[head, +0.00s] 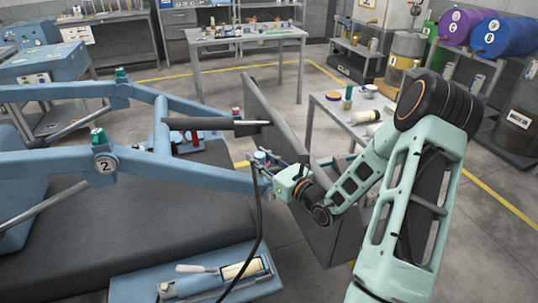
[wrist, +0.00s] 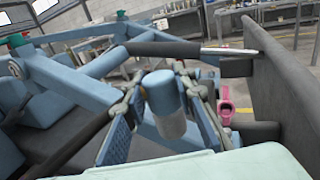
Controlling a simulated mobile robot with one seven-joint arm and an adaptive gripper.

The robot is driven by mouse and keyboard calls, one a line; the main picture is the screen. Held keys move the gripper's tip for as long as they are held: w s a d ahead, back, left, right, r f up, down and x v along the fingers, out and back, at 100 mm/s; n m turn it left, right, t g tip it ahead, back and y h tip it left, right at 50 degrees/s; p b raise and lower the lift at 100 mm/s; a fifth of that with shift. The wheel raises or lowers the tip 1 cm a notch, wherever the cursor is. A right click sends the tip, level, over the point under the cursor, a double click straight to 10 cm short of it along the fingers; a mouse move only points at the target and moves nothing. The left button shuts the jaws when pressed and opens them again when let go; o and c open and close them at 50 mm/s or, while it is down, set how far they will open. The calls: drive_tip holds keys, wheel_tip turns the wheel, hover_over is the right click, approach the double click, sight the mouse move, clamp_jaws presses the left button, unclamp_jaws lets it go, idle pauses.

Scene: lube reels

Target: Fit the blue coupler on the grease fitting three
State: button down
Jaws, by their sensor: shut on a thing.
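My gripper (head: 264,168) is at the near end of the blue loader frame, close to a dark upright plate. In the wrist view its fingers (wrist: 165,108) are shut on the blue coupler (wrist: 162,92), a short cylinder with a blue upper part and a grey lower part. In the head view a black hose (head: 257,215) hangs down beside the gripper. I cannot make out a fitting marked three. A pink ring-shaped part (wrist: 226,102) shows just right of the fingers in the wrist view. Whether the coupler touches any fitting cannot be told.
The blue frame (head: 205,170) carries a plate marked 2 (head: 105,163) under a green-capped post. A dark cylinder with a bright rod (head: 215,124) crosses above. The dark upright plate (head: 290,130) stands close by the gripper. A blue tray (head: 150,290) lies below.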

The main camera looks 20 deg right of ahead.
drive_tip(key=w+d+f+m+h+b, duration=0.1)
drive_tip(key=w+d+h+b, duration=0.1)
drive_tip(key=w+d+b, duration=0.4)
drive_tip(key=shift+w+m+t+h+b, duration=0.3)
drive_tip(key=shift+w+m+t+b, duration=0.1)
drive_tip(key=shift+w+b, duration=1.15)
drive_tip(key=shift+s, duration=0.15)
drive_tip(key=shift+d+f+b, duration=0.1)
drive_tip(key=shift+f+b, duration=3.45)
drive_tip(key=shift+f, duration=1.35)
drive_tip(key=c, duration=1.5)
unclamp_jaws()
